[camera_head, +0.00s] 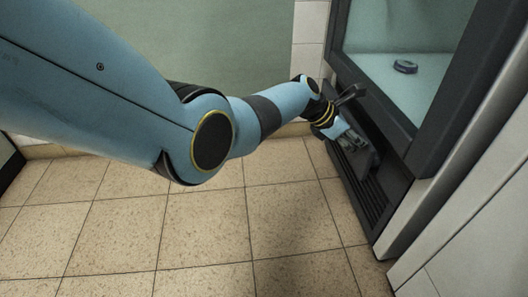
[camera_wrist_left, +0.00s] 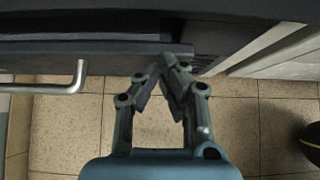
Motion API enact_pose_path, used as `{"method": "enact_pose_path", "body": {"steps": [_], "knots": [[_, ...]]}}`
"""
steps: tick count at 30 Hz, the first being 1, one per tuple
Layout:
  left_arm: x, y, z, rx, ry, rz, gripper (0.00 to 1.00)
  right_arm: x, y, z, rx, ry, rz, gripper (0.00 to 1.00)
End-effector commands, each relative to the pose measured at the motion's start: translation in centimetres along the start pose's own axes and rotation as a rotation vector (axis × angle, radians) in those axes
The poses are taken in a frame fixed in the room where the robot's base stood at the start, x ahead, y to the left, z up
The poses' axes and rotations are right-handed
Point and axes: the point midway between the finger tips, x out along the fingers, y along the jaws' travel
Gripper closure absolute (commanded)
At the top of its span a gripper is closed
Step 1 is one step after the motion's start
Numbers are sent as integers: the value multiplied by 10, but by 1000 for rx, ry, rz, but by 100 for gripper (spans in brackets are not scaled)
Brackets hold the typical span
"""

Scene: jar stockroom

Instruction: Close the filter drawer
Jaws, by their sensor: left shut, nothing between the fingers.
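The filter drawer's dark front runs across the upper part of the left wrist view (camera_wrist_left: 85,57), with a pale metal bar handle (camera_wrist_left: 58,88) at the left. The drawer front appears to stand out a little from the cabinet face. My left gripper (camera_wrist_left: 162,68) is shut and empty, its fingertips together at the drawer front near its right end, right of the handle. I cannot tell whether they touch. In the head view my left gripper (camera_head: 358,141) is at the low dark cabinet front, partly hidden by its own wrist. My right gripper is not in view.
The dark cabinet (camera_head: 425,150) has a glass-fronted chamber above, with a small dark blue round object (camera_head: 405,66) inside. A slotted grille (camera_head: 362,190) lies below and beside the drawer. Pale panels (camera_head: 465,205) stand at the right. The tiled floor (camera_head: 200,225) is clear.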

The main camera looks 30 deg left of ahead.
Motion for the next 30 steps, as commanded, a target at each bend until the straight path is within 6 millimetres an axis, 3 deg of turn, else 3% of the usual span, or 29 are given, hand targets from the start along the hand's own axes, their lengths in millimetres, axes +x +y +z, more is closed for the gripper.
{"method": "enact_pose_path", "body": {"steps": [3, 9, 23, 30], "knots": [[16, -1, 8, -2, 3, -3, 100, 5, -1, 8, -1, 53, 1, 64], [24, 0, 18, -1, 4, -1, 100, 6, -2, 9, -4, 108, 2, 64], [24, 1, 22, 0, -1, 2, 100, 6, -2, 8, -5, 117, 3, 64], [18, -4, 20, 0, -1, 1, 100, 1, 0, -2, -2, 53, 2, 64]]}}
